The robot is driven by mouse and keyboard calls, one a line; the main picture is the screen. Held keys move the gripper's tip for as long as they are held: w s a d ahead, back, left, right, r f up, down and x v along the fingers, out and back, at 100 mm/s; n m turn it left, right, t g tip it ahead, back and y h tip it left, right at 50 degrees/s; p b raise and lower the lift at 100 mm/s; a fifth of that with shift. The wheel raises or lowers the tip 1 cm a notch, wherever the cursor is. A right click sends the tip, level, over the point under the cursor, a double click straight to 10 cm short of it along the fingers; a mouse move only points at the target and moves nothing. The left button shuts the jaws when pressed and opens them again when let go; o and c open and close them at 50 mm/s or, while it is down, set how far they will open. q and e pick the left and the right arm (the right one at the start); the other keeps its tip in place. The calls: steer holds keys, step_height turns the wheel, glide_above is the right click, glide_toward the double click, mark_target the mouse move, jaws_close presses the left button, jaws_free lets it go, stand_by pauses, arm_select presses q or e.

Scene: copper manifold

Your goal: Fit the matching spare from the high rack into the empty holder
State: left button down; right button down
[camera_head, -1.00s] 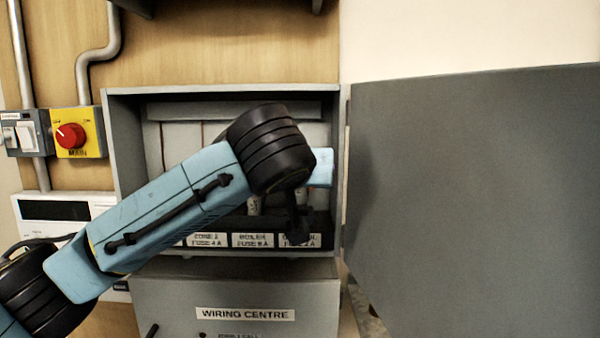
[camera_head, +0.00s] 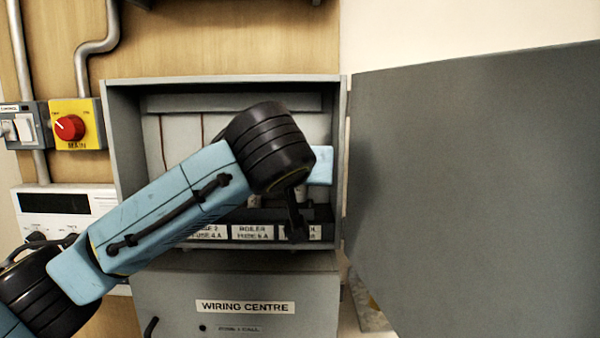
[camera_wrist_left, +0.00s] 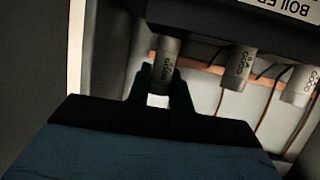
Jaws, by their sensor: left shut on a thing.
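My left gripper (camera_wrist_left: 164,92) shows in the left wrist view, with its two dark fingers closed on either side of a pale grey cylindrical fuse (camera_wrist_left: 166,57). The far end of this fuse meets the dark holder strip (camera_wrist_left: 225,30); I cannot tell how deep it sits. Two similar fuses stand beside it in the strip, a middle one (camera_wrist_left: 237,68) and an outer one (camera_wrist_left: 299,84). Their small print is too blurred to read. In the head view my left arm covers much of the box, hiding the fuse and most of the gripper. My right gripper is not in view.
The open grey box (camera_head: 110,140) has a large grey door (camera_head: 470,190) swung out right. Labels, including a boiler label (camera_head: 252,232), line its lower edge. The wiring centre box (camera_head: 180,300) is below. A yellow switch (camera_head: 88,112) with a red knob is at left.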

arm_select(q)
steer(key=shift+f+b, duration=0.65)
steer(key=shift+f, duration=0.35)
stand_by(0.4)
steer(key=c, duration=1.2)
jaws_free()
steer(key=shift+o, duration=0.2)
steer(key=shift+s, duration=0.15)
steer(key=b+v, duration=0.1)
steer(key=v, duration=1.2)
